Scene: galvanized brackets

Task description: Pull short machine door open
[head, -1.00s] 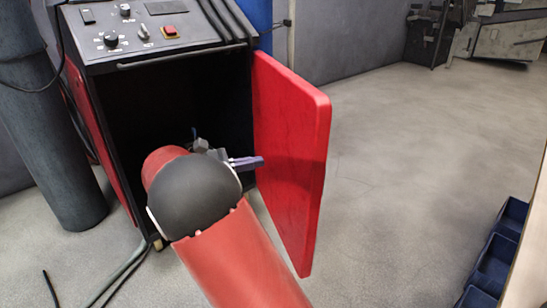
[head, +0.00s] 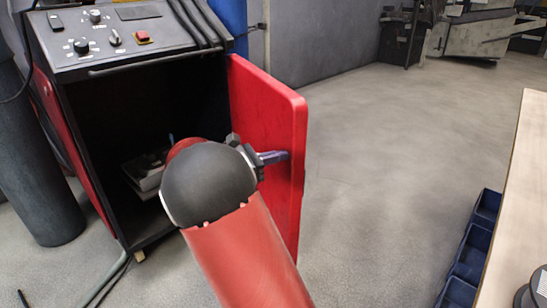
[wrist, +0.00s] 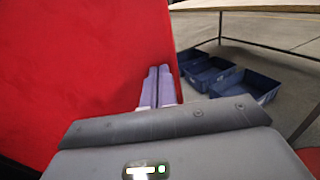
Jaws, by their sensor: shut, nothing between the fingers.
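The short machine (head: 130,50) stands at the left in the head view, with a black body and a control panel on top. Its red door (head: 268,115) stands swung wide open on the right side, and the dark inside shows. My gripper (head: 283,156) is at the inner face of the door, near its free edge. The red door (wrist: 75,65) fills the left of the wrist view. My gripper's two purple fingers (wrist: 158,85) are together and empty, lying against or very close to the door near its edge. My arm hides the door's lower part.
Blue bins (head: 470,250) stand on the floor at the right, beside a wooden table (head: 510,190). A dark cylinder (head: 40,170) stands left of the machine. The floor beyond the door is clear.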

